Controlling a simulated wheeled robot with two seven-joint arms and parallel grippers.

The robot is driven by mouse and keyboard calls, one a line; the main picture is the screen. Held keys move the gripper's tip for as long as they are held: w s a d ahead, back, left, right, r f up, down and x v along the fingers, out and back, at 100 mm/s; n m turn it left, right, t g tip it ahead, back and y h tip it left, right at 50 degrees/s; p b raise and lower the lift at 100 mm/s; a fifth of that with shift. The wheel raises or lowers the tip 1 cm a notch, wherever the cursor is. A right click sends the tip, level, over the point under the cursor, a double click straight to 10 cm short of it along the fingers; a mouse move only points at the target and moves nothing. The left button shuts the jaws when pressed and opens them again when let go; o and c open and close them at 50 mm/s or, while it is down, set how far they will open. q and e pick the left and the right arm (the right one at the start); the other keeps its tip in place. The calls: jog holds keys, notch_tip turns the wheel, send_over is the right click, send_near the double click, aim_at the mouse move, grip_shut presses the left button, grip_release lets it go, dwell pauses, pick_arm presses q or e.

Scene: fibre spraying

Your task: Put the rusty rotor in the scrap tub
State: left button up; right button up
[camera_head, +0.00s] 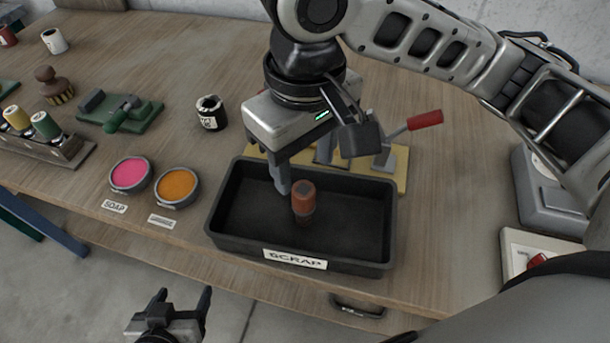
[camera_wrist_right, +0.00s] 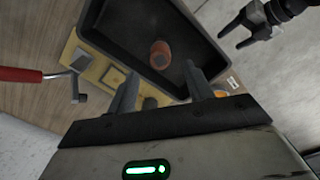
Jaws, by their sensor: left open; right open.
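The rusty rotor (camera_head: 303,196), a small orange-brown cylinder with a dark lower part, is inside the black scrap tub (camera_head: 222,213), near its middle. It also shows in the right wrist view (camera_wrist_right: 160,54). My right gripper (camera_head: 284,180) is open above the tub, just left of and behind the rotor, and holds nothing that I can see. Its fingers show in the right wrist view (camera_wrist_right: 160,88), with the rotor beyond them. My left gripper (camera_head: 182,300) is open and empty, low in front of the table's front edge.
A yellow fixture with a red-handled lever (camera_head: 424,120) stands behind the tub. A pink dish (camera_head: 130,174) and an orange dish (camera_head: 177,186) stand left of the tub. A black-and-white jar (camera_head: 211,113) and a green tool (camera_head: 118,112) are further back.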

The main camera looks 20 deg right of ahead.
notch_tip(320, 180, up, 5)
jog(key=shift+f+p, duration=0.1)
jog(key=shift+p, duration=0.3)
